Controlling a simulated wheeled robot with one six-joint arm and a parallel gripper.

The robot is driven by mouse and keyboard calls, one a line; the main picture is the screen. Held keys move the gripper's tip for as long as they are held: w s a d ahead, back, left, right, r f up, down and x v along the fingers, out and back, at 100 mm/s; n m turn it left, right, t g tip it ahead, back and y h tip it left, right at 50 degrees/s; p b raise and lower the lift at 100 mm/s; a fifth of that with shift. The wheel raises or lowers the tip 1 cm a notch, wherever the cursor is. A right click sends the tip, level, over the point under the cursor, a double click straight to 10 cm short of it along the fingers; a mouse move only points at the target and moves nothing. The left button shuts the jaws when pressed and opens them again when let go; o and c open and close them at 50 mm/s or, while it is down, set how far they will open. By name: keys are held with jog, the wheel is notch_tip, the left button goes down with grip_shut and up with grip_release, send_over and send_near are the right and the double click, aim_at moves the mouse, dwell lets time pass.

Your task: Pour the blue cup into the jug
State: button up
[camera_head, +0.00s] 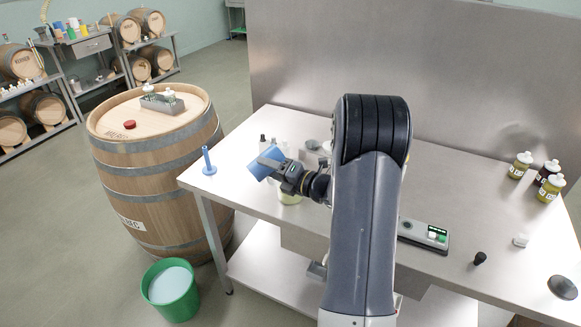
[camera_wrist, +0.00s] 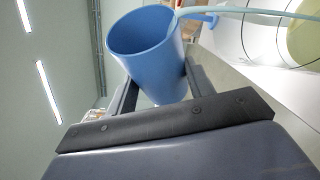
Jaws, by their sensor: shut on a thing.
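My gripper (camera_head: 271,164) is shut on the blue cup (camera_head: 258,164) and holds it tilted above the left part of the steel table. In the wrist view the cup (camera_wrist: 150,62) sits between the fingers, its mouth showing and its inside looking empty where visible. A thin pale band, which looks like a stream of liquid, runs from the cup's rim to the right. The jug (camera_head: 289,199), with yellow-green in it, stands below my gripper and is mostly hidden by it. In the wrist view the clear jug (camera_wrist: 262,42) shows at the upper right.
A blue upright stand (camera_head: 209,163) is at the table's left corner. Small bottles (camera_head: 264,139) stand behind the cup. A scale (camera_head: 423,237), a black stopper (camera_head: 480,258) and several capped bottles (camera_head: 519,166) are to the right. A barrel (camera_head: 150,160) and green bucket (camera_head: 171,300) stand left.

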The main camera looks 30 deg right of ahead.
jog(key=shift+r+m, duration=0.3)
jog(key=shift+m, duration=0.2)
dwell(1.0)
jog(key=shift+w+d+r+m+t+p, duration=0.1)
jog(key=shift+d+r+m+t+p, duration=0.25)
jog(key=shift+d+m+p, duration=0.4)
dwell(1.2)
